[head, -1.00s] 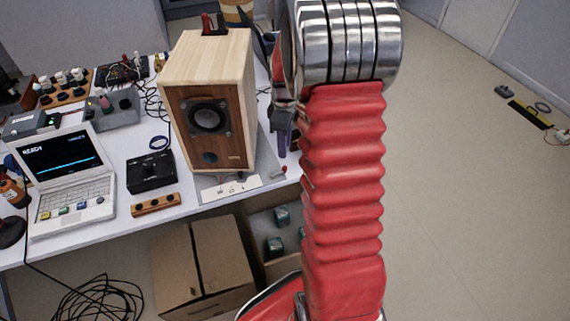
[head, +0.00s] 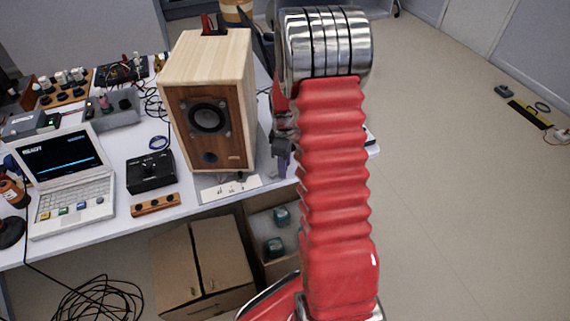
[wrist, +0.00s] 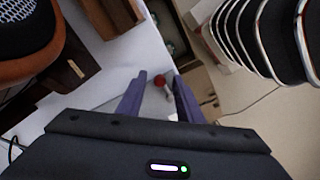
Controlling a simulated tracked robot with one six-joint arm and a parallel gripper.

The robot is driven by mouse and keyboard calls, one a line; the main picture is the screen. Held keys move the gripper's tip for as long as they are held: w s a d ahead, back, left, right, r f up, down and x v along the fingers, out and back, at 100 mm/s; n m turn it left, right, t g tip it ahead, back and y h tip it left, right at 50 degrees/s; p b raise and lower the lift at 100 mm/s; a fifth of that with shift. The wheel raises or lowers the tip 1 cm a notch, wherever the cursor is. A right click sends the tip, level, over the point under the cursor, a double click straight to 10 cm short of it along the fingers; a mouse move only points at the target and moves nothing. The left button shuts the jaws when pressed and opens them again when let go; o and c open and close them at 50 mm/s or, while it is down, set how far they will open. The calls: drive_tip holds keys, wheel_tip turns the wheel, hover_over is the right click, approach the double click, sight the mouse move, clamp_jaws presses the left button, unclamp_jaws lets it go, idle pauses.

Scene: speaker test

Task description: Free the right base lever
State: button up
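The wooden speaker (head: 212,105) stands upright on a light base plate (head: 222,190) at the table's front edge; its dark driver also shows in the wrist view (wrist: 25,28). The right base lever (wrist: 160,81) has a red ball knob and a short metal stem. It shows between the fingers in the wrist view and is hidden in the head view. My gripper (wrist: 159,77) is open, its two purple fingers either side of the knob in the picture; I cannot tell whether they touch it. In the head view my gripper (head: 283,160) is beside the speaker's right side, partly behind my red arm.
A black box (head: 150,172), a wooden block with holes (head: 155,204) and a white laptop (head: 65,180) are on the table to the left. Cardboard boxes (head: 205,265) stand below the table edge. The floor at the right is mostly clear.

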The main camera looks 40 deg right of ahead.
drive_tip(key=shift+c, duration=0.5)
clamp_jaws()
drive_tip(key=shift+d, duration=0.15)
